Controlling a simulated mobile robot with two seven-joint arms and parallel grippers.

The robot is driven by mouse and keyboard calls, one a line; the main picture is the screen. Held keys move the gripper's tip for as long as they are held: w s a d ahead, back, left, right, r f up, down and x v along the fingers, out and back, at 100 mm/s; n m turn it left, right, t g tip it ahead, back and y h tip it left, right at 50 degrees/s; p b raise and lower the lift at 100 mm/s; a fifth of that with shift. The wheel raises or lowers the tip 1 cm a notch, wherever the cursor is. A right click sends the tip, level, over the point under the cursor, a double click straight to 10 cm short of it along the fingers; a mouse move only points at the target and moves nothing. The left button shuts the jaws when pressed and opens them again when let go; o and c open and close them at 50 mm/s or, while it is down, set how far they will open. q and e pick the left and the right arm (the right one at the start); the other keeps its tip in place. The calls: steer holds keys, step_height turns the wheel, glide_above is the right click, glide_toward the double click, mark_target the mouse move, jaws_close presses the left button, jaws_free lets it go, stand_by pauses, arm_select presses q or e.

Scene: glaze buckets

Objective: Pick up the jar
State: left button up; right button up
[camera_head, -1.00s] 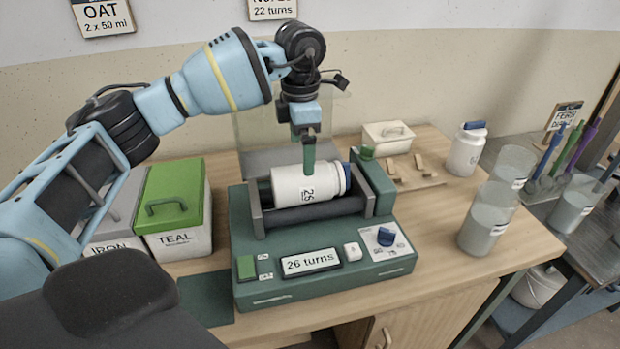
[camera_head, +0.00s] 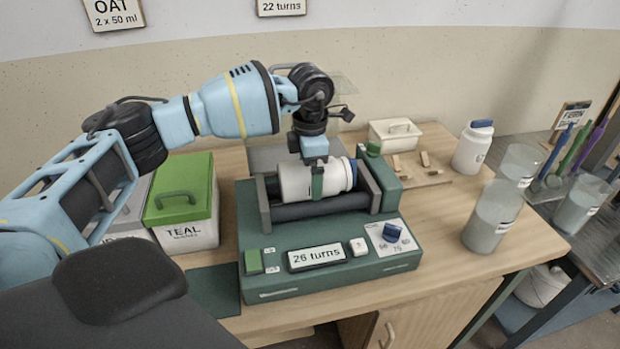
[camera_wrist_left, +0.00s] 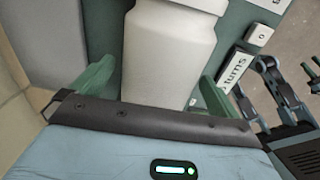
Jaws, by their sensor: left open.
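The white jar (camera_head: 297,182) with a blue lid lies on its side on the dark rollers of a green machine (camera_head: 330,272) whose display reads "26 turns". My left gripper (camera_head: 317,180) comes down from above over the jar, with one green finger in front of the jar's near side. In the left wrist view the jar (camera_wrist_left: 168,55) lies between the two spread green fingers (camera_wrist_left: 152,85), with gaps on both sides. The jaws are open. The far finger is hidden in the head view. My right gripper does not show as such.
A green-lidded TEAL bin (camera_head: 182,205) stands left of the machine. A second white jar (camera_head: 472,148), a lidded white box (camera_head: 395,132) and glass beakers (camera_head: 492,216) stand to the right.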

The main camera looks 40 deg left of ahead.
arm_select(q)
steer(key=c, duration=1.2)
steer(key=shift+w+r, duration=0.1)
steer(key=shift+r, duration=0.05)
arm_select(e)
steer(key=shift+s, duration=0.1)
arm_select(q)
steer(key=shift+r, duration=0.1)
steer(key=shift+r, duration=0.25)
step_height(320, 180, up, 3)
steer(key=shift+f, duration=0.2)
steer(key=s+d+r, duration=0.1)
steer(key=s+d, duration=0.9)
steer(key=d, duration=0.2)
steer(key=shift+d+r+b, duration=0.25)
steer(key=shift+r+b, duration=0.05)
steer(key=shift+b, duration=0.15)
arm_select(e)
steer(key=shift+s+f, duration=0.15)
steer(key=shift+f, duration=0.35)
arm_select(q)
steer(key=shift+r, duration=0.1)
step_height(320, 180, up, 9)
steer(key=p, duration=0.5)
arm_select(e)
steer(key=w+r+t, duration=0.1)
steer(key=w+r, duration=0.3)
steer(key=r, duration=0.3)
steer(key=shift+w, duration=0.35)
